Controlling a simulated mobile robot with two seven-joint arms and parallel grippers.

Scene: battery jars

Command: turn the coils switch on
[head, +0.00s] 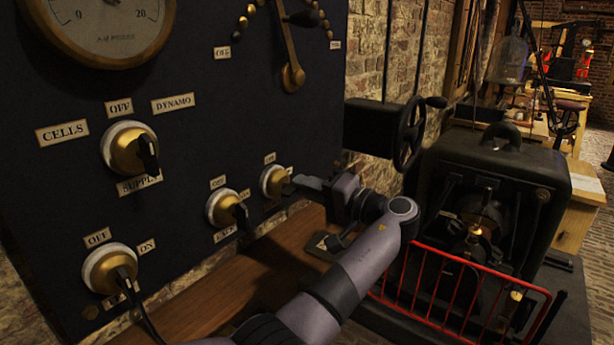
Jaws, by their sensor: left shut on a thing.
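A dark upright panel (250,120) carries several rotary switches with brass bodies and black handles. The rightmost small switch (272,179) has a small plate (270,158) above it; its lower name plate is hidden behind my gripper, so I cannot read whether it says coils. My left gripper (298,184) reaches this switch from the right and is shut on its handle, which the fingers mostly hide. To its left, another small switch (219,208) has OFF above it and a black handle pointing down and right. My right gripper is not in view.
The large supply switch (125,148) and a lower left switch (100,270) are on the same panel. A wooden ledge (215,295) runs below. A black machine (500,170) with a red guard rail (455,285) and a handwheel (410,135) stands to the right.

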